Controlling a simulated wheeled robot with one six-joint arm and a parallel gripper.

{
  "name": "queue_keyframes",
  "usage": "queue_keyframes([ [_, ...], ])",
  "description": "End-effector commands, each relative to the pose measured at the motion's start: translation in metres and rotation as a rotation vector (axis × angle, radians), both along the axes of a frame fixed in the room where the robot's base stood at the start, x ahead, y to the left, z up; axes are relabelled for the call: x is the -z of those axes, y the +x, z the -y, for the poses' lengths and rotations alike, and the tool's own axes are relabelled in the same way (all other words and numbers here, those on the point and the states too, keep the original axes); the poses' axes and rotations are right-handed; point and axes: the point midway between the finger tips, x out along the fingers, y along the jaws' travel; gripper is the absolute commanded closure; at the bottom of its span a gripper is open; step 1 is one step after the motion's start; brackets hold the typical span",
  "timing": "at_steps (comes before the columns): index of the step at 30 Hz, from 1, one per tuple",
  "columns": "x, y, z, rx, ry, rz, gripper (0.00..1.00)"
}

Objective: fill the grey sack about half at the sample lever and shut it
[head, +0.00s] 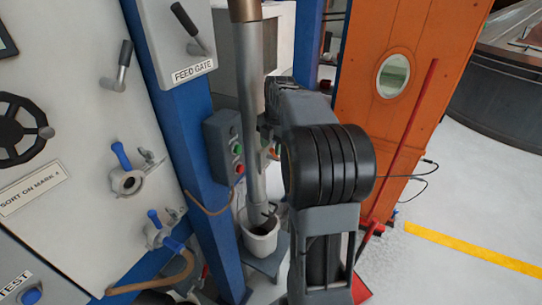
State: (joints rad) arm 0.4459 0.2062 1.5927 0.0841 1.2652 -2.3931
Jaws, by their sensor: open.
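My arm rises in the middle of the head view and bends toward the pale downpipe (251,110). My gripper (268,142) is small and partly hidden beside that pipe, behind my forearm. It is open, and I see nothing held in it. A pale open-topped container (261,242) stands under the pipe's lower end. I cannot tell whether it is the grey sack, and its contents are not clear. No lever here is readably marked as the sample lever. A lever with a dark handle (190,24) sits above the "FEED GATE" label.
A blue post (205,190) with a grey button box (224,145) stands left of the pipe. The white panel at left carries a black handwheel (22,128) and blue-handled valves (122,157). An orange cabinet (405,30) stands right.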

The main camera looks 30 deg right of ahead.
Motion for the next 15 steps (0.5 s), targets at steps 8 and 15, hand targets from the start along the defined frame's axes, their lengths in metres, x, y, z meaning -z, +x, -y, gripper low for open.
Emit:
queue_keyframes([
  [8, 0.035, 0.004, -0.002, 0.0, 0.002, -0.002, 0.56],
  [15, 0.046, 0.005, -0.002, 0.0, 0.001, -0.001, 0.56],
])
